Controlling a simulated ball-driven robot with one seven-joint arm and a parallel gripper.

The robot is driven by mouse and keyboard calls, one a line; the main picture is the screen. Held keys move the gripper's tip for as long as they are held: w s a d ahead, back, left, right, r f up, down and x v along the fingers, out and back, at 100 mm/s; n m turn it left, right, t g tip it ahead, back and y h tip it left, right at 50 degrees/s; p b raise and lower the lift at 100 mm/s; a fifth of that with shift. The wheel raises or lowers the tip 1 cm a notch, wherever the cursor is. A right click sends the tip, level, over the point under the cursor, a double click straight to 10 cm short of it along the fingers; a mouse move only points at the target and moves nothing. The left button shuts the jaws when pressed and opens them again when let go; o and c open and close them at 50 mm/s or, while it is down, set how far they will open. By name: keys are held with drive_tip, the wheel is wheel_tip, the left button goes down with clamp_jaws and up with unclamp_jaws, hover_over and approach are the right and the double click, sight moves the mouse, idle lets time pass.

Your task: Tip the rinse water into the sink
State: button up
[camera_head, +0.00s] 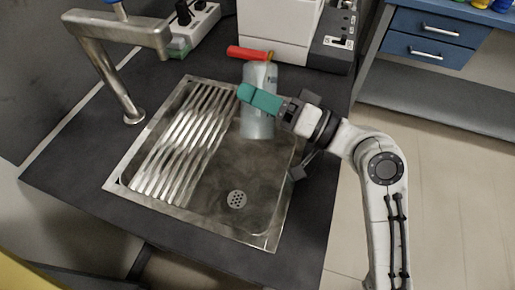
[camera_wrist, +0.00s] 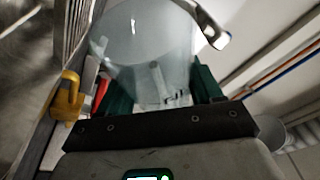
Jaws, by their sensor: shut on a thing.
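A clear, translucent container (camera_head: 258,126) is over the back right part of the metal sink (camera_head: 222,165). My gripper (camera_head: 260,100) comes from the right and is shut on the container's side, with one teal finger across its front. In the wrist view the container (camera_wrist: 150,45) fills the space between my two dark green fingers (camera_wrist: 165,90). It looks close to upright in the head view; its exact tilt is hard to judge. The water level inside cannot be made out. The sink's basin is bare around its round drain (camera_head: 237,199).
A ribbed drainboard (camera_head: 185,140) lies left of the basin, with a metal faucet (camera_head: 115,75) beyond it. A red-handled thing (camera_head: 248,53) is just behind the container. A white machine (camera_head: 278,30) stands at the back. Blue drawers (camera_head: 435,35) are at the right.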

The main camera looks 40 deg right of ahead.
drive_tip(key=shift+w+d+r+m+p, duration=0.25)
drive_tip(key=shift+m+p, duration=0.25)
drive_tip(key=shift+p, duration=0.45)
drive_tip(key=m+p, duration=0.1)
drive_tip(key=p, duration=0.2)
drive_tip(key=shift+w+d+f+m+g+h, duration=0.15)
drive_tip(key=shift+w+d+m+g+h, duration=0.15)
drive_tip(key=shift+m+g+h, duration=0.1)
drive_tip(key=shift+w+f+m+p, duration=0.15)
drive_tip(key=shift+f+m+p, duration=0.15)
drive_tip(key=shift+p, duration=0.25)
drive_tip(key=shift+f, duration=0.4)
drive_tip(key=shift+w+d+m+p, duration=0.1)
drive_tip(key=shift+m+p, duration=0.2)
